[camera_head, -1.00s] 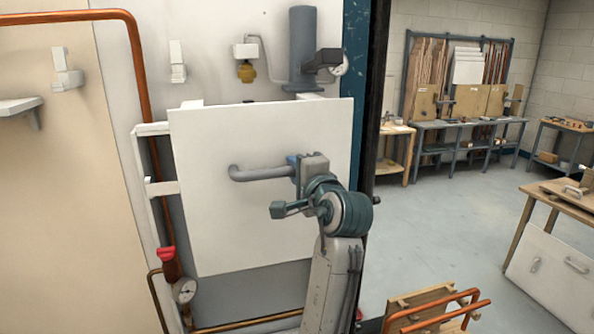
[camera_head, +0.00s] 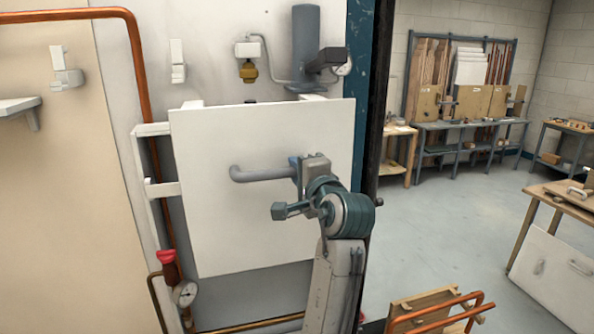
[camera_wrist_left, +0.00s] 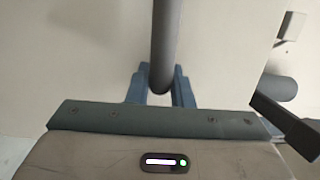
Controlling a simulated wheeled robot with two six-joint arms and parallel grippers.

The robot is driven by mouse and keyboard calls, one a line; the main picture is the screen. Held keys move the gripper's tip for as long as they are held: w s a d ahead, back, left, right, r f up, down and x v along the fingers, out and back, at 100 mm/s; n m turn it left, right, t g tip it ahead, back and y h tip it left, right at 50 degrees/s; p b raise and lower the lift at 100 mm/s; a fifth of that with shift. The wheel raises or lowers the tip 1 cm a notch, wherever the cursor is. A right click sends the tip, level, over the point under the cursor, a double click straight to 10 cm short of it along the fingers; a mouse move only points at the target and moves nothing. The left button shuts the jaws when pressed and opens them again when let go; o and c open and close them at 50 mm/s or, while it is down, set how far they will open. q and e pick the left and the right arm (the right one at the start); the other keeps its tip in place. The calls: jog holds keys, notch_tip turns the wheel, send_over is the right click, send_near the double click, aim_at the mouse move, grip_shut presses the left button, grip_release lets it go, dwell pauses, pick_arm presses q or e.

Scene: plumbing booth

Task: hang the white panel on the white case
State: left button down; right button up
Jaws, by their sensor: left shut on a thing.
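The white panel (camera_head: 215,225) is a flat square sheet with a grey bar handle (camera_head: 258,173). It stands upright, slightly tilted in the picture, in front of the white case (camera_head: 158,188) on the wall and hides most of it. Only the case's left frame pieces and bits of its top show. My left gripper (camera_head: 301,172) is shut on the right end of the handle. In the left wrist view, its blue fingers (camera_wrist_left: 160,88) close on the grey handle (camera_wrist_left: 166,45) before the white panel face. Whether the panel touches the case cannot be told. My right gripper is not in view.
A grey cylinder (camera_head: 306,40) and a valve with a yellow body (camera_head: 247,70) are on the wall above the panel. A copper pipe (camera_head: 137,65) runs down the left. A red-handled valve and gauge (camera_head: 185,293) sit low left. Open floor (camera_head: 450,220) lies right.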

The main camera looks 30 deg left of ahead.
pick_arm(q)
jog(key=shift+f, duration=0.1)
jog(key=shift+f+b, duration=0.5)
jog(key=shift+f, duration=0.8)
jog(key=shift+a+p, duration=0.1)
jog(key=shift+p, duration=0.25)
jog(key=shift+f, duration=0.1)
jog(key=c, duration=1.2)
grip_release()
jog(key=shift+f, duration=0.1)
